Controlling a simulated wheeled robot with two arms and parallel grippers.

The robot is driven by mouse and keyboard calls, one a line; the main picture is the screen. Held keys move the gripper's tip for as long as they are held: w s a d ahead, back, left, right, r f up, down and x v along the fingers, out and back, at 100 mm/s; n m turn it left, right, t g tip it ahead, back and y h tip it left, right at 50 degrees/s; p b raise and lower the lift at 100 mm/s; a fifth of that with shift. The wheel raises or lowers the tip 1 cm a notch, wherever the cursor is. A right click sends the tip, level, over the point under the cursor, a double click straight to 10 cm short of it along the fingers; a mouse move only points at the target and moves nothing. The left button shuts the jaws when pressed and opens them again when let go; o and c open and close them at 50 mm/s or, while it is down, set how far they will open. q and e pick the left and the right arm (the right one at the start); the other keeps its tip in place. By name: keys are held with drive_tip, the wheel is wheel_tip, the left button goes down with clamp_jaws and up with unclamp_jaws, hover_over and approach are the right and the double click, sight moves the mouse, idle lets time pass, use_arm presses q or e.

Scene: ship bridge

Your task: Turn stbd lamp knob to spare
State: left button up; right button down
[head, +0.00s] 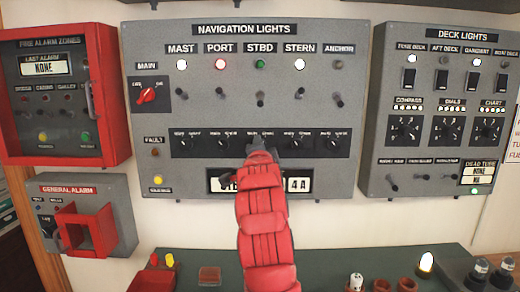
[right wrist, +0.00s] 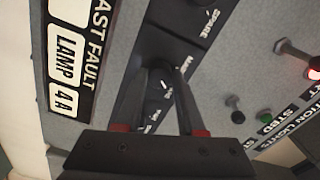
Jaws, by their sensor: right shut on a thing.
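The navigation lights panel (head: 345,110) hangs upright on the wall in the middle of the head view. A row of small lamp knobs runs along a black strip (head: 190,142) below its toggles. My right arm reaches up from below, and my right gripper (head: 262,150) is at the middle, stbd knob of that row, mostly covering it. In the right wrist view the right gripper (right wrist: 168,75) is shut on the dark stbd lamp knob (right wrist: 159,74), one finger on each side. Which way the knob points is hard to tell. My left gripper is not in view.
The stbd light (head: 260,64) is dim green; mast, port and stern lights glow. Toggle switches (head: 260,98) stick out above the knob row. A red alarm cabinet (head: 112,85) stands left, the deck lights panel (head: 440,150) right. A dark green console (head: 330,262) lies below.

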drive_tip(key=c, duration=0.5)
unclamp_jaws()
drive_tip(key=s+b, duration=0.4)
drive_tip(key=s, duration=1.3)
drive_tip(key=shift+s, duration=0.2)
